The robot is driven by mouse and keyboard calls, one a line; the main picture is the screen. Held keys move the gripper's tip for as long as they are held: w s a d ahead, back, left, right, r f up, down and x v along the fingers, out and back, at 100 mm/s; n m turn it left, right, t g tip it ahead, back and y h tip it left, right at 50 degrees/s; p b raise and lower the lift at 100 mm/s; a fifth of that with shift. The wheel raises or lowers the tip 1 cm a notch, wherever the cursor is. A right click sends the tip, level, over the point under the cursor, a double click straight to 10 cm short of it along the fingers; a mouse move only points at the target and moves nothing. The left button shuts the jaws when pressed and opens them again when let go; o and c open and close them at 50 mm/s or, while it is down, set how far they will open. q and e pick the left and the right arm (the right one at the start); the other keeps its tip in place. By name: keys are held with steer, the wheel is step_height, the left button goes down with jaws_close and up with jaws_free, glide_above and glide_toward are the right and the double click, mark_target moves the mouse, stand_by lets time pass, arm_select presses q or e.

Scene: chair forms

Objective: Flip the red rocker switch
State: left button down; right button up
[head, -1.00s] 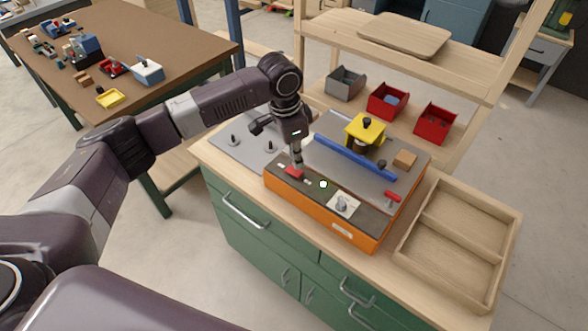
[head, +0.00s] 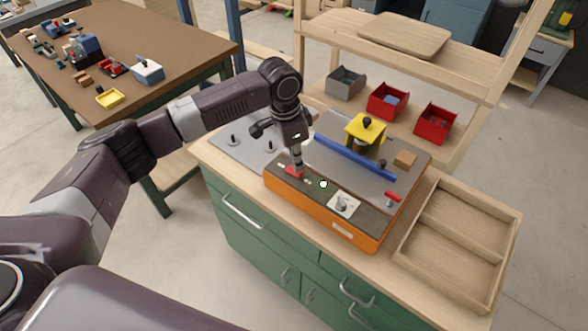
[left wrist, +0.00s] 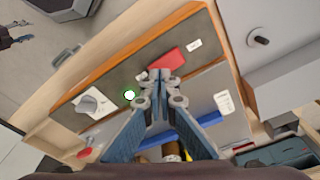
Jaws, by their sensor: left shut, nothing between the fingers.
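The red rocker switch (head: 293,170) is on the dark front panel of an orange box (head: 340,231) on the green cabinet. It also shows in the left wrist view (left wrist: 172,58) just beyond the fingertips. My left gripper (head: 298,166) points down at the switch and partly hides it in the head view. Its fingers are shut with nothing between them, and the tips (left wrist: 158,75) are at or very near the red switch's edge. I cannot tell whether they touch. My right gripper is not in view.
On the box are a green light (head: 323,184), a grey knob (head: 342,203), a blue bar (head: 355,158), a red handle (head: 392,196) and a yellow block (head: 365,130). An empty wooden tray (head: 463,235) stands right. Shelf bins stand behind.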

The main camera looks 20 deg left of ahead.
mark_target(297, 173)
arm_select(q)
steer(key=shift+s+f, duration=0.1)
steer(key=shift+f, duration=0.9)
stand_by(0.3)
steer(key=shift+r+p, duration=0.9)
steer(key=shift+p, duration=0.05)
step_height(297, 173, up, 5)
steer(key=p, duration=0.6)
steer(key=shift+r, duration=0.2)
steer(key=shift+f, duration=0.15)
